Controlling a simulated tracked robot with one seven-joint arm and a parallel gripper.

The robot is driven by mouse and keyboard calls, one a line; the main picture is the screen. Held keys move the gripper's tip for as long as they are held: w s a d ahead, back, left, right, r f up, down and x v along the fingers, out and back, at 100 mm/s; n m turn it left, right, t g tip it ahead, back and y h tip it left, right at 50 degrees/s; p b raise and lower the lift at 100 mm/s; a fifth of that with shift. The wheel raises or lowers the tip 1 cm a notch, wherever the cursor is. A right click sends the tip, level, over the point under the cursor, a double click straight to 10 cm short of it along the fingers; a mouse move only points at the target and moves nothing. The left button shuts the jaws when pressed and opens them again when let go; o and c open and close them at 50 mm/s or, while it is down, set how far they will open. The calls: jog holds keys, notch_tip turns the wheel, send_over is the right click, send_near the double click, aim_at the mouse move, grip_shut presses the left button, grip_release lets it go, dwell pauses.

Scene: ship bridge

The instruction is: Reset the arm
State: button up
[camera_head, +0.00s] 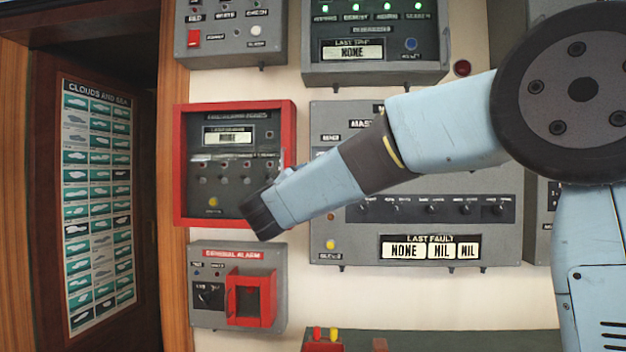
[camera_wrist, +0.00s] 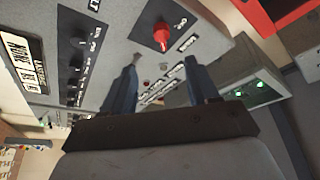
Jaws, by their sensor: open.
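My arm (camera_head: 320,190) reaches in from the right in the head view and slopes down to the left, in front of the wall panels. Its dark end (camera_head: 262,214) overlaps the lower part of the red-framed panel; I cannot make out the fingers there. In the wrist view my gripper (camera_wrist: 161,80) shows two dark blue fingers spread apart, with nothing between them. Beyond the fingers is a grey panel face with a red knob (camera_wrist: 161,36).
A red-framed panel (camera_head: 178,165) hangs left of a large grey panel (camera_head: 330,115). A general alarm box (camera_head: 210,318) with a red cover (camera_head: 250,300) is below. A panel with lit green lamps (camera_head: 388,68) is above. A dark door with a cloud poster (camera_head: 97,200) stands at left.

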dwell(0.3)
jog(key=s+d+f+n+g+y, duration=0.3)
jog(key=s+d+f+n+g, duration=0.3)
jog(key=s+d+f, duration=0.6)
jog(key=s+d+f+n+g+y, duration=0.3)
jog(key=s+d+f+n+g, duration=0.4)
jog(key=s+d+f, duration=0.6)
jog(key=s+d+g, duration=0.1)
jog(key=s+d, duration=0.3)
jog(key=s, duration=0.4)
jog(key=shift+y, duration=0.4)
jog(key=shift+s+d, duration=0.1)
